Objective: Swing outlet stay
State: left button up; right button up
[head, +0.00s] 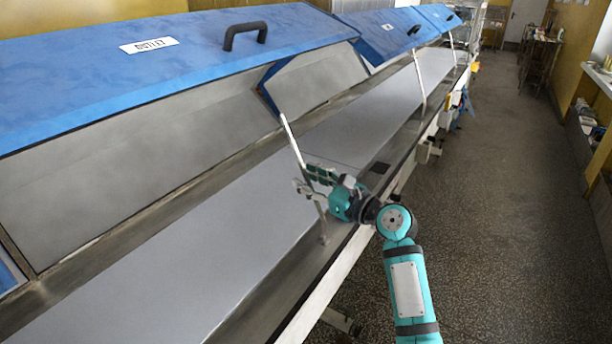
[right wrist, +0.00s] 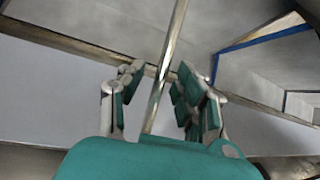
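The outlet stay (head: 290,136) is a thin pale rod. In the right wrist view the gripper (right wrist: 155,88) is open, with gaps beside the rod. The fingers hide part of the stay in the head view. My left gripper is out of view.
A black handle (head: 245,36) sits on the outlet lid. Further blue lids (head: 385,32) stand raised behind, with another stay (head: 418,82) propping one. The grey machine bed (head: 225,240) lies below. The aisle floor (head: 495,190) at right is clear.

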jog(key=shift+w+a, duration=0.3)
jog(key=shift+w, duration=0.05)
grip_shut()
dwell(0.4)
